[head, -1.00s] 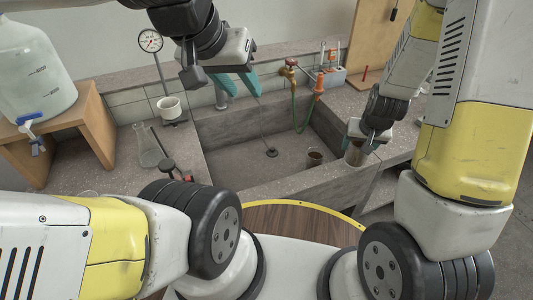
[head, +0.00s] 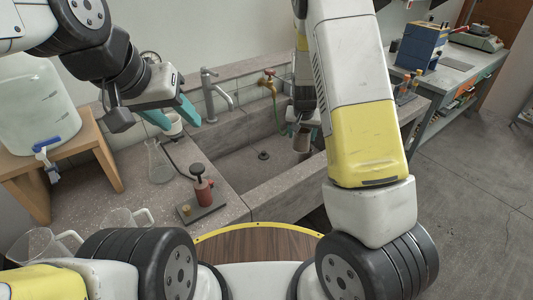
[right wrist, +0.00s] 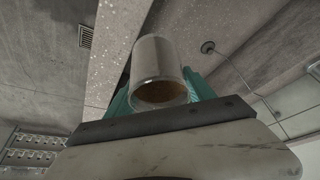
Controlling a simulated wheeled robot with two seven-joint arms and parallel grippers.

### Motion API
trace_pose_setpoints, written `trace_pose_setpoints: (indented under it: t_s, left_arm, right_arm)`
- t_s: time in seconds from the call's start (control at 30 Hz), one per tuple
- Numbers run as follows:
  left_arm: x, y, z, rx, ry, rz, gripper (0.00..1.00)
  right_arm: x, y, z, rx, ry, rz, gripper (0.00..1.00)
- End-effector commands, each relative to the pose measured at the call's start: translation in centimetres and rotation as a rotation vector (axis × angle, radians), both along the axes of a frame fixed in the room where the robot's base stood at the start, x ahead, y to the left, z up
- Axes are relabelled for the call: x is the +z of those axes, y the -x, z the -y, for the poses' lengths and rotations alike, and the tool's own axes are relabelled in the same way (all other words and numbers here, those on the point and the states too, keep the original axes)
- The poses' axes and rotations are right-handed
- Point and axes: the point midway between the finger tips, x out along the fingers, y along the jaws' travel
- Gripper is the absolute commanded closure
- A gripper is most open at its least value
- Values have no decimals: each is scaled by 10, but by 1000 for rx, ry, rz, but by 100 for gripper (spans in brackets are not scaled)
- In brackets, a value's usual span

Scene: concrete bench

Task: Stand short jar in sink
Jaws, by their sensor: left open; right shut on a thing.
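A greyish jar (head: 302,140) with brownish contents is held in my right gripper (head: 303,126), at the right side of the sink (head: 235,162). In the right wrist view the jar (right wrist: 157,62) sits between the teal fingers, its round brownish end toward the camera. I cannot tell whether it touches anything below. My right forearm hides the sink's right part, and no second jar shows now.
A flask (head: 158,162) and a red-bodied device on a dark base (head: 202,190) stand on the left counter. A faucet (head: 215,90) and a brass tap with a green hose (head: 272,82) stand behind the sink. The sink floor near the drain (head: 263,155) is clear.

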Motion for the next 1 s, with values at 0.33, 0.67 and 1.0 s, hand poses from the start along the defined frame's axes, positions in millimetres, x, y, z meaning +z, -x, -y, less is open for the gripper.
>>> trace_pose_setpoints:
  t_s: [0.33,0.67,1.0]
  left_arm:
    - [0,0,0,0,0,0,54]
    - [0,0,0,0,0,0,54]
    - [0,0,0,0,0,0,54]
  right_arm:
    - [-47,-76,-13,-130,10,11,85]
    - [-127,-77,-13,-137,5,17,85]
    - [-185,-76,-14,-138,3,17,85]
